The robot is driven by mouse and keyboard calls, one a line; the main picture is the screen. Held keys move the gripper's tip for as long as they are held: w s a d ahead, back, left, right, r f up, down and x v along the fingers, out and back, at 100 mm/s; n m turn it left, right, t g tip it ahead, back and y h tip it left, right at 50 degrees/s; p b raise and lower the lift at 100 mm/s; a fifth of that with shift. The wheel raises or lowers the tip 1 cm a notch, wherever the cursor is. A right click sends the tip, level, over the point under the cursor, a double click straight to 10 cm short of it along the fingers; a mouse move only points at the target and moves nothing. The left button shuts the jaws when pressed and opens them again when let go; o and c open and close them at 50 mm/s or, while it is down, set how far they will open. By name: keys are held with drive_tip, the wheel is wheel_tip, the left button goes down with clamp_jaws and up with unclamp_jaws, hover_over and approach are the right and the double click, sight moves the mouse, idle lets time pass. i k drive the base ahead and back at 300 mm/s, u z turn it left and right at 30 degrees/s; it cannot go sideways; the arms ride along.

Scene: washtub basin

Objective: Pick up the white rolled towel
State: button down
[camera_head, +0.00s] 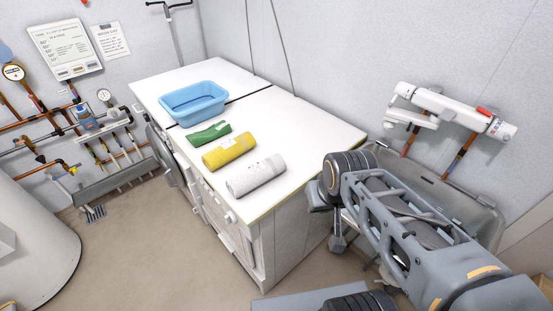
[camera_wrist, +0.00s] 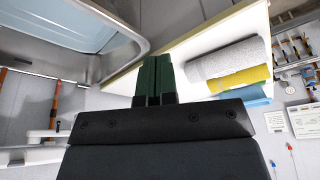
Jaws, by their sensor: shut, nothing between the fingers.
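The white rolled towel (camera_head: 255,176) lies on the white counter top (camera_head: 285,135), at the end of the row closest to the front edge. It also shows in the wrist view (camera_wrist: 222,58), right of the fingers and apart from them. A yellow rolled towel (camera_head: 229,151) and a green rolled towel (camera_head: 208,134) lie beyond it in the head view. My gripper (camera_wrist: 155,75) shows in the wrist view with its two dark green fingers together and nothing between them. In the head view my arm is on the right, and I cannot make out the fingertips there.
A blue basin (camera_head: 195,103) stands on the counter behind the towels. A metal sink (camera_head: 465,205) is right of the counter, below a white wall fixture (camera_head: 455,110). Pipes and gauges line the left wall. The counter right of the towels is clear.

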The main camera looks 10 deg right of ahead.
sight(240, 184)
drive_tip(key=u, duration=2.55)
drive_tip(key=i, duration=1.6)
drive_tip(key=z, duration=3)
